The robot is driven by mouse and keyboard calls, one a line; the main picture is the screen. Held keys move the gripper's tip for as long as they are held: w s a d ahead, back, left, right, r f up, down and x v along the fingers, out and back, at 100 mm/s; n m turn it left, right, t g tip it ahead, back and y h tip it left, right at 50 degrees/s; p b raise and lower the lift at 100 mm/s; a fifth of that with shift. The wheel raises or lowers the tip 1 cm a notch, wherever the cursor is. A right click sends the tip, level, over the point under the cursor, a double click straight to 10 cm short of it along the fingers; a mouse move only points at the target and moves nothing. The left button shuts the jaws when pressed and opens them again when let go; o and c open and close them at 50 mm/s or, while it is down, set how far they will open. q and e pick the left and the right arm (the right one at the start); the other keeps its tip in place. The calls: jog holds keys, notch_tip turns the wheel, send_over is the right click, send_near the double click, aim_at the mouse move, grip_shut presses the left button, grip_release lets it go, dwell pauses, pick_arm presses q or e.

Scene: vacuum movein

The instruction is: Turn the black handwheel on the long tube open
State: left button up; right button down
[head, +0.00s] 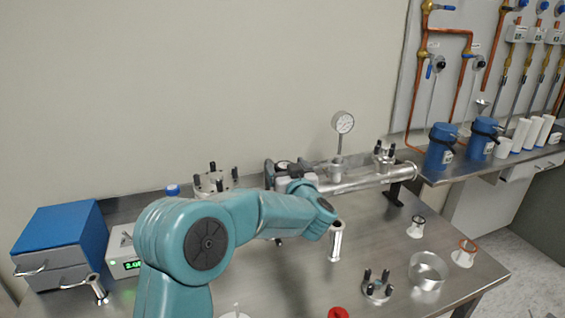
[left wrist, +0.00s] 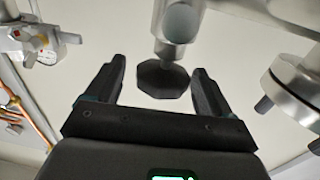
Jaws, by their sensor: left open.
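The long metal tube (head: 360,183) runs across the back of the steel bench, with a dial gauge (head: 343,123) standing on it. In the left wrist view the black handwheel (left wrist: 163,79) is a faceted knob on the end of a metal stem (left wrist: 178,30). My left gripper (left wrist: 160,80) is open, with one finger on each side of the handwheel and gaps visible on both sides. In the head view my left gripper (head: 287,172) is at the tube's left end, and my arm hides part of that area. My right gripper is not in view.
A flanged metal part with black clamps (head: 213,181) stands left of the tube; a flange also shows in the left wrist view (left wrist: 298,82). A blue-topped box (head: 60,235) is at the left. A glass dish (head: 427,270) and small fittings (head: 377,287) stand at front right.

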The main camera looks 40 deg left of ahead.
pick_arm(q)
jog(key=shift+x, duration=1.25)
jog(key=shift+s, duration=0.1)
jog(key=c, duration=1)
jog(key=shift+o, duration=0.2)
jog(key=shift+r+p, duration=0.15)
jog(key=shift+p, duration=0.25)
jog(key=n+g+p, duration=0.1)
jog(key=p, duration=0.1)
jog(key=n+g+y+p, duration=0.1)
jog(key=g+p, duration=0.1)
jog(key=shift+s+r+y, duration=0.1)
jog(key=shift+r+y, duration=0.1)
jog(key=shift+y, duration=0.1)
jog(key=shift+s+a+f+n+g+p, duration=0.1)
jog(key=shift+f+n+g+p, duration=0.2)
jog(key=shift+n+g, duration=0.4)
jog(key=o, duration=1)
jog(key=shift+c, duration=0.2)
